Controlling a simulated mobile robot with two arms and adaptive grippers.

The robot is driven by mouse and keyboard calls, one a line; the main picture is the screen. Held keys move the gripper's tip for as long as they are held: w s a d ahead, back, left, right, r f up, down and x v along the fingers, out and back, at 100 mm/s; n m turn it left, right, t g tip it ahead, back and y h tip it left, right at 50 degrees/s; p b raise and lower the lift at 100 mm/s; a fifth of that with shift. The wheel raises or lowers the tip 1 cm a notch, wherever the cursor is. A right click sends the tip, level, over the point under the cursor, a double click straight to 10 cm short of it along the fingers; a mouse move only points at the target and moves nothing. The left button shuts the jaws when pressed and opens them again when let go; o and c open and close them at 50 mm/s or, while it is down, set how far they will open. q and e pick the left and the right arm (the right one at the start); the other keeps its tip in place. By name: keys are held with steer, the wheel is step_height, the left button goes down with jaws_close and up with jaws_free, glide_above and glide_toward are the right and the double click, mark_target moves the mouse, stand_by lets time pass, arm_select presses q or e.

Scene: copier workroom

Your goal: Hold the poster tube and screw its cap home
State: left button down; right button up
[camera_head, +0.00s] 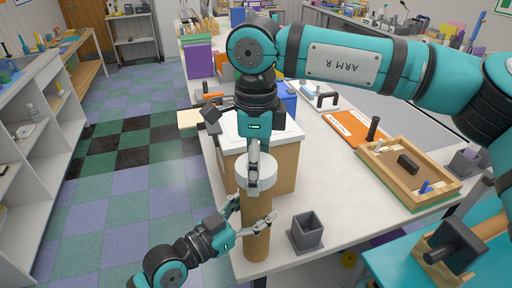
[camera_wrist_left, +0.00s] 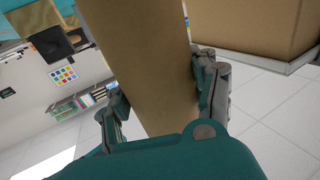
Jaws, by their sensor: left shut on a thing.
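The brown poster tube (camera_head: 256,225) stands upright at the near left end of the white table. Its white cap (camera_head: 268,174) sits at the tube's top; I cannot tell how far down it is screwed. My left gripper (camera_head: 252,221) is shut around the tube's lower half, and in the left wrist view the tube (camera_wrist_left: 150,60) fills the space between its fingers (camera_wrist_left: 160,95). My right gripper (camera_head: 254,170) points straight down at the cap from above. One finger lies in front of the cap; the other is hidden, so its grip is unclear.
A brown box (camera_head: 283,165) with a white top stands close behind the tube. A grey square cup (camera_head: 307,232) stands just right of it. A wooden tray (camera_head: 405,172) lies farther right. Floor is open to the left.

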steer(key=shift+f, duration=0.3)
steer(key=c, duration=1.2)
steer(key=o, duration=1.4)
steer(key=shift+c, duration=0.2)
step_height(320, 180, up, 12)
